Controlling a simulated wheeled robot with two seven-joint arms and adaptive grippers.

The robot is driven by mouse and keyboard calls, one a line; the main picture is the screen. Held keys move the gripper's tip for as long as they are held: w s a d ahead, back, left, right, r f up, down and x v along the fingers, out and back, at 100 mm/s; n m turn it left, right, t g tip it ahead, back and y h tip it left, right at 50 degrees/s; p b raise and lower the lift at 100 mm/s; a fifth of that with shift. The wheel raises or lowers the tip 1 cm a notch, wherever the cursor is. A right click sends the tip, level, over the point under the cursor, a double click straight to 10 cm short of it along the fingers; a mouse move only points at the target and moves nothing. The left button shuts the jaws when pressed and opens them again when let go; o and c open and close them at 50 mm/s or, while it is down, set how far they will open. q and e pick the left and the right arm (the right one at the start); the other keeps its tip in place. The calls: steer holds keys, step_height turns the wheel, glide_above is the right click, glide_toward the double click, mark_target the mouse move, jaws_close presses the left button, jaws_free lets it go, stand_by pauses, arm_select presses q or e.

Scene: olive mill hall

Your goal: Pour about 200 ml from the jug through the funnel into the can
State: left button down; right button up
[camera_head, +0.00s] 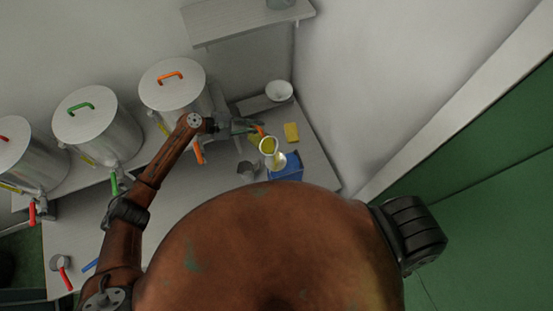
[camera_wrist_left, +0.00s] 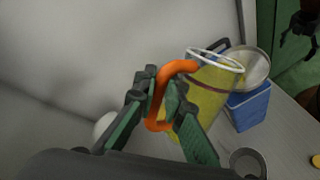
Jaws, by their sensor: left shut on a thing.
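The jug (camera_head: 267,146) is clear, holds yellow oil and has an orange handle. My left gripper (camera_head: 243,127) is shut on that handle; the wrist view shows the gripper (camera_wrist_left: 165,105) and the jug (camera_wrist_left: 205,95) close up. The jug's mouth is close to the pale funnel (camera_head: 277,161), at its upper left in the head view. The funnel (camera_wrist_left: 252,64) sits on the blue can (camera_head: 290,173), also in the wrist view (camera_wrist_left: 248,108). I cannot make out a stream. A dark shape, probably my right gripper (camera_wrist_left: 301,24), is cut off at the top right.
A grey metal cup (camera_head: 248,171) stands left of the can. A yellow block (camera_head: 291,132) and a white bowl (camera_head: 279,91) are farther back on the bench. Several steel drums with coloured taps, such as the orange-handled one (camera_head: 172,85), line the left. A wall closes the right.

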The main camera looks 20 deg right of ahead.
arm_select(q)
steer(key=shift+s+d+r+m+t+p, duration=0.15)
steer(key=shift+s+r+m+t+p, duration=0.4)
steer(key=shift+p, duration=1.1)
stand_by(0.5)
steer(key=shift+w, duration=0.1)
steer(key=n+b, duration=0.1)
steer(key=b, duration=0.1)
steer(key=w+f+g+b, duration=0.1)
steer(key=b, duration=0.2)
steer(key=shift+w+f+n+g+h, duration=0.2)
steer(key=shift+f+n+g+h, duration=0.05)
steer(key=shift+n+h, duration=0.1)
steer(key=r, duration=0.3)
steer(key=shift+w+a+n+g, duration=0.25)
steer(key=shift+n+g, duration=0.15)
steer(key=shift+w+a+r+h+p, duration=0.1)
steer(key=shift+r+h+p, duration=0.1)
steer(key=shift+r, duration=0.2)
steer(key=shift+w+r+h+p, duration=0.1)
steer(key=shift+r+p, duration=0.1)
steer(key=shift+r, duration=0.15)
steer(key=w+a+r+n+g+h+b, duration=0.1)
steer(key=w+r+n, duration=0.4)
steer(key=r, duration=0.6)
steer(key=shift+w+a+r+n+g+h+b, duration=0.4)
steer(key=shift+w+g+h+b, duration=0.25)
steer(key=shift+g+h+b, duration=0.35)
